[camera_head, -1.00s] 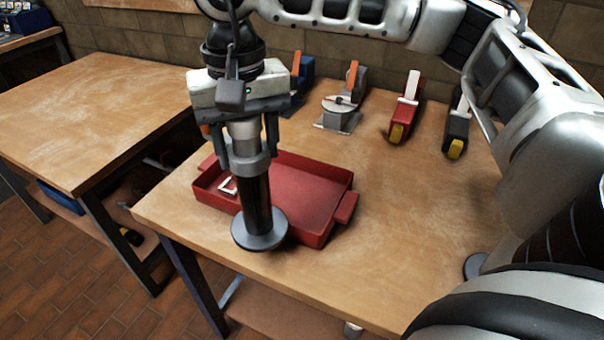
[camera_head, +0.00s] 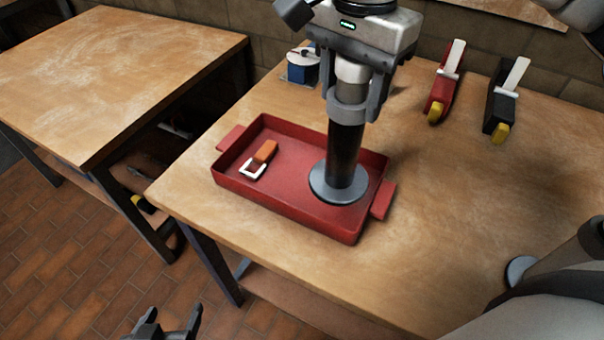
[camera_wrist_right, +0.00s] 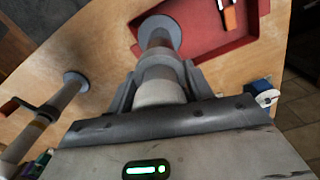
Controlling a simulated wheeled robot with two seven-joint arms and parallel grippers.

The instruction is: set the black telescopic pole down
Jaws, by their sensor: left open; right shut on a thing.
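The black telescopic pole (camera_head: 345,150) hangs upright, with a grey collar near its top and a round grey foot disc (camera_head: 338,184). My right gripper (camera_head: 350,108) is shut on its collar from above. In the head view the disc appears over the right part of the red tray (camera_head: 285,202); I cannot tell whether it touches. In the right wrist view the pole (camera_wrist_right: 160,42) points away from the jaws, its disc overlapping the tray's edge (camera_wrist_right: 210,50). My left gripper (camera_head: 170,325) is open and empty at the bottom left, over the floor.
The tray holds an orange and white piece (camera_head: 260,160). A red clamp (camera_head: 443,85), a black clamp (camera_head: 503,100) and a blue device (camera_head: 303,65) stand at the back. Another disc-footed pole (camera_head: 519,270) is at the right. The table front is clear.

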